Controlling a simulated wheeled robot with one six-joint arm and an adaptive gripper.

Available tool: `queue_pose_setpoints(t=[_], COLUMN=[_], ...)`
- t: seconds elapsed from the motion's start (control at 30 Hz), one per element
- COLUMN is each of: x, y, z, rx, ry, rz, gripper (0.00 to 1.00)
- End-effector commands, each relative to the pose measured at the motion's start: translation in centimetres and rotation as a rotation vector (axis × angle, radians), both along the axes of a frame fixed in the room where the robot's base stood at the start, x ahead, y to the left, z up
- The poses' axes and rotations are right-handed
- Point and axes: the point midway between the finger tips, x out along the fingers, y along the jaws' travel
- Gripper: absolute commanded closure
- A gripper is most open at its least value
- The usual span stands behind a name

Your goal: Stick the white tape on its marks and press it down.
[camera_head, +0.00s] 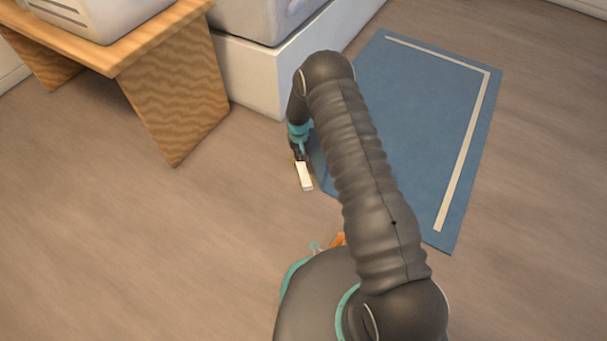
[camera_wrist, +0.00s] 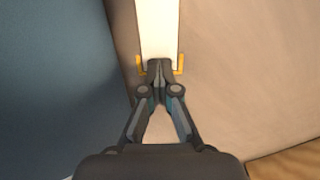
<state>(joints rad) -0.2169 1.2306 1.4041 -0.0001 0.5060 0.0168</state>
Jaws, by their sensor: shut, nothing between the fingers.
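The white tape (camera_wrist: 158,28) lies as a strip running away from my gripper in the wrist view. It also shows as a short white piece (camera_head: 305,177) on the floor in the head view. Yellow-orange corner marks (camera_wrist: 180,66) sit on both sides of its near end, which lies between them. My gripper (camera_wrist: 158,66) is shut, with its fingertips over the tape's near end. I cannot tell whether they touch it. In the head view my gripper (camera_head: 298,153) is small, at the tape's upper end.
A blue mat (camera_head: 400,85) with a pale border line lies to the right in the head view, partly behind my arm. It shows at left in the wrist view (camera_wrist: 50,90). A wooden table (camera_head: 175,85) and a white base (camera_head: 250,80) stand behind. The floor at left is clear.

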Motion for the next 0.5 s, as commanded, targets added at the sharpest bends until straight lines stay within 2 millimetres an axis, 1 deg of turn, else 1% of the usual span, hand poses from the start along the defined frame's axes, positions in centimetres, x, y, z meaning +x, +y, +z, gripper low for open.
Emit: queue_pose_setpoints(t=[0.27,0.5], x=[-0.2,-1.3], y=[-0.1,-0.3], z=[0.1,0.1], rx=[0.000,0.000], ry=[0.000,0.002], rz=[-0.001,-0.001], gripper=[1.00,1.00])
